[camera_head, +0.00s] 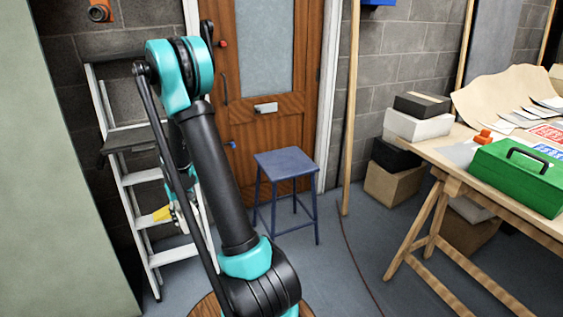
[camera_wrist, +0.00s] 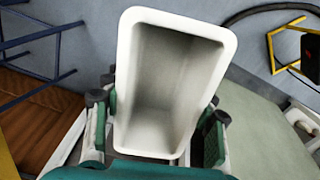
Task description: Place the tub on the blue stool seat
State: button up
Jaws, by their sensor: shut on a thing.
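The tub (camera_wrist: 178,75) is a white, deep rectangular container with a rounded rim. It fills the middle of the wrist view, its open mouth facing the camera, and looks empty. My gripper (camera_wrist: 158,112) is shut on it, with one finger at each side. In the head view my arm hides most of the gripper, and I cannot make out the tub there. The blue stool (camera_head: 285,162) stands on the floor before the wooden door, right of my arm, its square seat bare. Blue legs, probably the stool's (camera_wrist: 35,42), show at the upper left of the wrist view, apart from the tub.
A stepladder (camera_head: 140,178) stands behind my arm at the left. A wooden trestle table (camera_head: 450,160) with a green toolbox (camera_head: 515,178) is at the right, with boxes (camera_head: 395,185) under and beside it. The floor between stool and table is mostly clear.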

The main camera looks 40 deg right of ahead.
aim_at(290, 167)
jog(key=k+l+u, duration=0.25)
jog(key=l, duration=0.25)
jog(key=k+l+u, duration=0.2)
jog(key=l, duration=0.25)
jog(key=k+l, duration=0.2)
jog(key=i+l+z, duration=0.1)
jog(key=i+z, duration=0.55)
jog(key=z, duration=0.15)
